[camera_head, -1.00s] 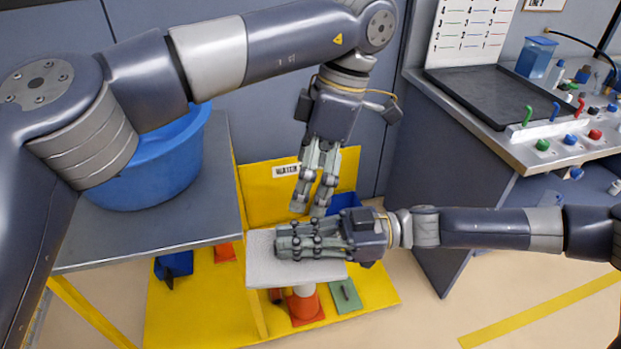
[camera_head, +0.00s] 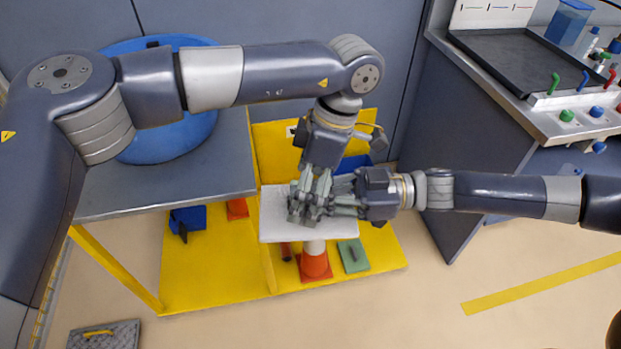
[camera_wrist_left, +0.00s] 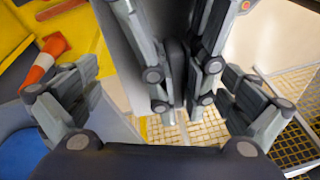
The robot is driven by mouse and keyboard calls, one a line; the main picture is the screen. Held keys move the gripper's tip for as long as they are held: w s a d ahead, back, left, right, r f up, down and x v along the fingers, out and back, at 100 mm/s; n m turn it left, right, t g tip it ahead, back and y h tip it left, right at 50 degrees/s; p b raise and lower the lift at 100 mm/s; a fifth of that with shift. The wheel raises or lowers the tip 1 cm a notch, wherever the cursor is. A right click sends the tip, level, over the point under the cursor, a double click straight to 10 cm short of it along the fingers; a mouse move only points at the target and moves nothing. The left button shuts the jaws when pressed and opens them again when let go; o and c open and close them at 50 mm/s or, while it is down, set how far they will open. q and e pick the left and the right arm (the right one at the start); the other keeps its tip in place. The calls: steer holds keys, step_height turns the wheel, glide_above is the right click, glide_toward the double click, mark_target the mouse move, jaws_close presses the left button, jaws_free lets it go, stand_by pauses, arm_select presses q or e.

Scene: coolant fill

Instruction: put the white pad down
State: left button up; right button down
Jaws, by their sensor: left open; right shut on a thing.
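The white pad (camera_head: 284,229) is a flat slab in the head view, above the yellow floor of the stand and near an orange cone. My right gripper (camera_head: 322,205) reaches in from the right and is shut on the pad; its fingertips are partly hidden by my left gripper. My left gripper (camera_head: 308,210) points down over the pad and is open, its fingers crossing the right gripper's fingers in the picture. In the left wrist view its fingers spread to both sides of the right gripper's fingers and the grey-looking pad (camera_wrist_left: 122,62). I cannot tell whether it touches the pad.
The orange and white cone (camera_head: 315,265) and a green block (camera_head: 353,256) stand below the pad. A grey table (camera_head: 165,190) with a blue tub (camera_head: 165,138) is at left. A workbench (camera_head: 560,122) with a black tray (camera_head: 510,60) is at right.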

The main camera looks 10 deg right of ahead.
arm_select(q)
steer(key=shift+c, duration=0.6)
steer(key=c, duration=1.1)
steer(key=o, duration=1.2)
steer(key=shift+f, duration=0.1)
steer(key=v, duration=1.2)
steer(key=shift+d, duration=0.1)
